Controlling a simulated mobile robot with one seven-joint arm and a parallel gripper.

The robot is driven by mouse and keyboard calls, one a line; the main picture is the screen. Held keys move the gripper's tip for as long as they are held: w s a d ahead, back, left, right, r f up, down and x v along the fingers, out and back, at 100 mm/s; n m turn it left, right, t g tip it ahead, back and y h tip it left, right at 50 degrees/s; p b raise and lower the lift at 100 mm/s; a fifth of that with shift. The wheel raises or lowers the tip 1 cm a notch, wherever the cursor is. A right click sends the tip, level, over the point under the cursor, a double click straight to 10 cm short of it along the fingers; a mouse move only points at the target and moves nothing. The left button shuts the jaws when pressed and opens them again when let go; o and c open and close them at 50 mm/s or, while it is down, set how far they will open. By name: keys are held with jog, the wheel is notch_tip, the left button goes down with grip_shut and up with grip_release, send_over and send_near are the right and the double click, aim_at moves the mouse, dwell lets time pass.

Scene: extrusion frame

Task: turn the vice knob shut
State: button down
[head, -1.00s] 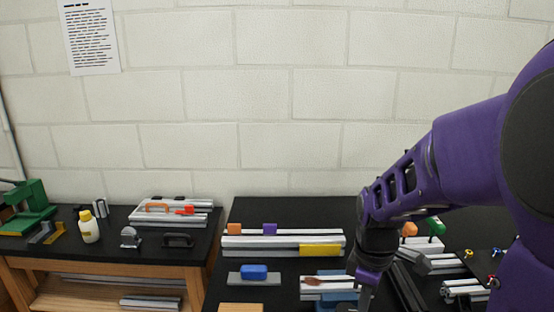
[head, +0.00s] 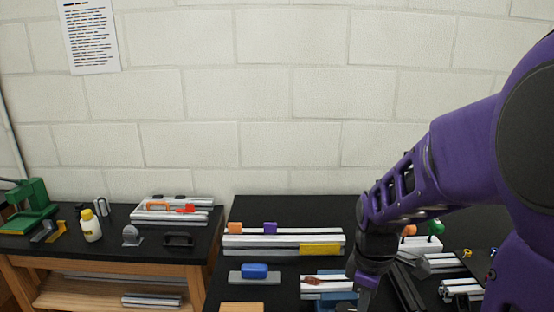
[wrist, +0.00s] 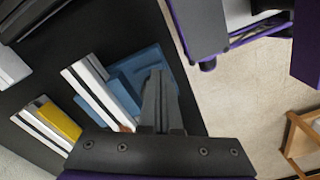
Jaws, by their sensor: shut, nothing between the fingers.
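The blue vice (wrist: 153,58) lies on the black bench in the wrist view, with light aluminium profiles (wrist: 92,92) beside or across it. In the head view only part of the blue vice (head: 325,305) shows at the bottom edge, below a light profile (head: 335,283). I cannot make out the vice knob; it may be hidden behind my fingers. My gripper (wrist: 160,75) is shut and empty, its fingers in front of the vice in the wrist view. In the head view my gripper (head: 364,300) points down at the vice's right; contact cannot be told.
More profiles and a green knob (head: 436,228) stand to the right. The bench edge drops to the floor (wrist: 245,110) on the right of the wrist view.

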jog(key=shift+s+d+r, duration=0.15)
jog(key=shift+d+r, duration=0.05)
notch_tip(320, 180, up, 2)
jog(key=shift+r+p, duration=0.1)
jog(key=shift+p, duration=0.9)
notch_tip(320, 180, up, 3)
jog(key=shift+r, duration=0.2)
jog(key=shift+w+d+r+b, duration=0.1)
jog(key=shift+w+r+b, duration=0.15)
jog(key=shift+r+b, duration=0.35)
jog(key=shift+f, duration=0.2)
notch_tip(320, 180, down, 7)
jog(key=b, duration=0.6)
jog(key=shift+r, duration=0.1)
jog(key=shift+w+a, duration=0.15)
jog(key=shift+a, duration=0.2)
